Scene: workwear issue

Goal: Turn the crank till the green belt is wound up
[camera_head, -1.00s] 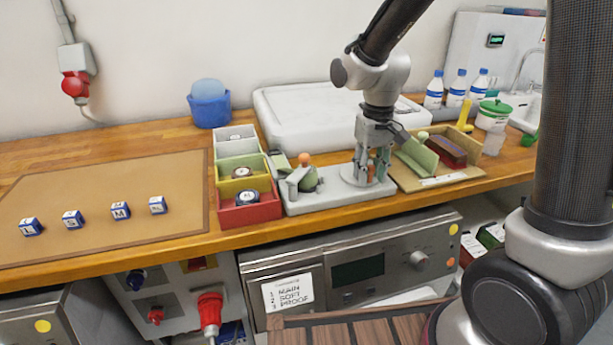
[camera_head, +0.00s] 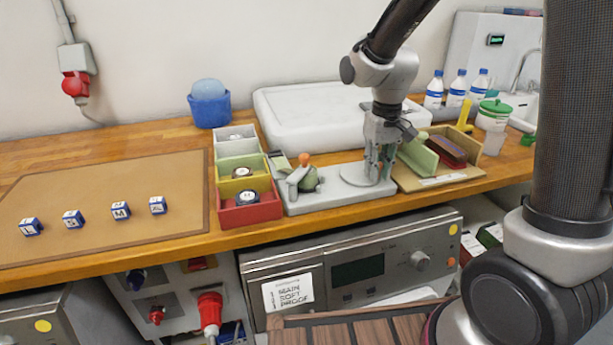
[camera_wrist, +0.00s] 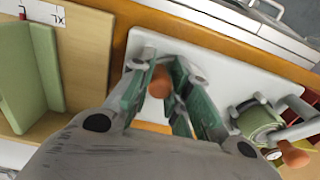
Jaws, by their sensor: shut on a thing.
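The winder is a pale grey plate (camera_head: 330,198) near the counter's front edge. At its left end are a green roll of belt (camera_head: 308,181) and an orange knob (camera_head: 304,159). The roll (camera_wrist: 258,120) and that knob (camera_wrist: 292,155) also show at the right of the wrist view. My gripper (camera_head: 375,176) is low over the round disc at the plate's right end. In the wrist view my gripper (camera_wrist: 160,75) is shut on an orange crank knob (camera_wrist: 160,82) between its green-padded fingers. The crank arm is mostly hidden by my fingers.
A wooden tray (camera_head: 432,182) with a green divider stands close right of my gripper. Small cubes lie on a brown mat (camera_head: 105,190).

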